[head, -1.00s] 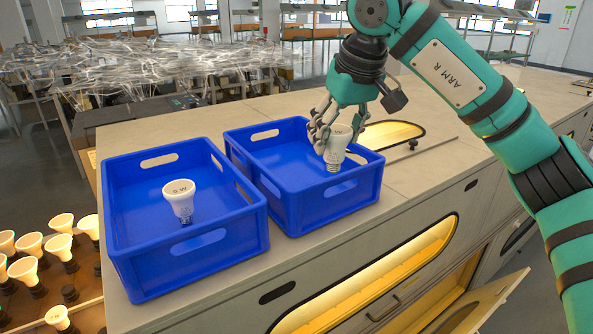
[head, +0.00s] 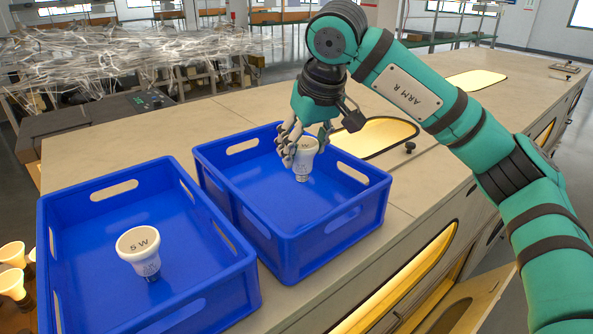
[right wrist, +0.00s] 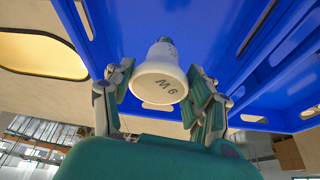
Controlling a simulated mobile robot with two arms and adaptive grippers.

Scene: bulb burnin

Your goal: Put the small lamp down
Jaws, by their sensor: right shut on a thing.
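My right gripper (head: 305,148) is shut on a small white lamp (head: 302,165), its screw cap pointing down, within the right blue crate (head: 330,243). I cannot tell whether the cap touches the crate floor. In the right wrist view the lamp (right wrist: 160,82) sits between both fingers (right wrist: 158,95), its round face toward the camera with an upside-down marking that looks like 9 W. Another white lamp (head: 140,250), marked 5 W, stands upright in the left blue crate (head: 245,283). My left gripper is not in view.
Both crates stand close together on a pale bench (head: 440,140) with a lit oval window (head: 380,135) and a small dark knob (head: 410,147) behind the right crate. Several lamps (head: 12,285) stand at lower left. The bench top further right is mostly clear.

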